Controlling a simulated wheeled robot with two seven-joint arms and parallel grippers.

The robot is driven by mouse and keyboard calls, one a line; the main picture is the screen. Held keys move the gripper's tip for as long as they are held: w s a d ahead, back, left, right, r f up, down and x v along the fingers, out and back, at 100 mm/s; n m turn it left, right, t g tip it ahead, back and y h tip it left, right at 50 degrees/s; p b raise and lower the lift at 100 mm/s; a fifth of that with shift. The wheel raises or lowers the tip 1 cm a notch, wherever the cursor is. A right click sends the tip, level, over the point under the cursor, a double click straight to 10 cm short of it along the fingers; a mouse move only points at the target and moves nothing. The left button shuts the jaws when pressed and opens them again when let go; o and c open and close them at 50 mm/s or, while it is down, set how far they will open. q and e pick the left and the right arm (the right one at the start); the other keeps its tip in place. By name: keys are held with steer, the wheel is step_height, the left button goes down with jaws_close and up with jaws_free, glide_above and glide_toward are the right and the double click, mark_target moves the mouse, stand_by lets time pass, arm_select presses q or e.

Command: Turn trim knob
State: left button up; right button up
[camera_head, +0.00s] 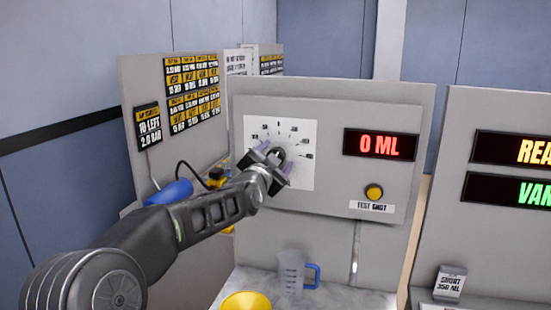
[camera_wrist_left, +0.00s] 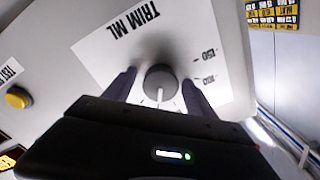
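The trim knob (camera_wrist_left: 160,80) is a round dark grey knob with a pale pointer line. It sits on a white dial plate (camera_head: 304,172) marked with a scale; the wrist view shows the label "TRIM ML" (camera_wrist_left: 140,18). My left gripper (camera_head: 268,162) is at the dial and partly covers the knob in the head view. In the left wrist view its two fingers (camera_wrist_left: 160,92) stand on either side of the knob, with a visible gap to each side. The gripper is open around it. My right gripper is not in view.
A red "0 ML" display (camera_head: 380,145) and a yellow test shot button (camera_head: 374,191) are right of the dial. A measuring jug (camera_head: 291,271) with a blue handle and a yellow funnel-like object (camera_head: 246,301) are below. A label board (camera_head: 194,95) stands left.

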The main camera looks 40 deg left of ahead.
arm_select(q)
steer(key=shift+s, duration=0.1)
steer(key=b+v, duration=0.3)
steer(key=v, duration=0.4)
steer(key=shift+s+d, duration=0.15)
steer(key=shift+s, duration=0.15)
stand_by(0.4)
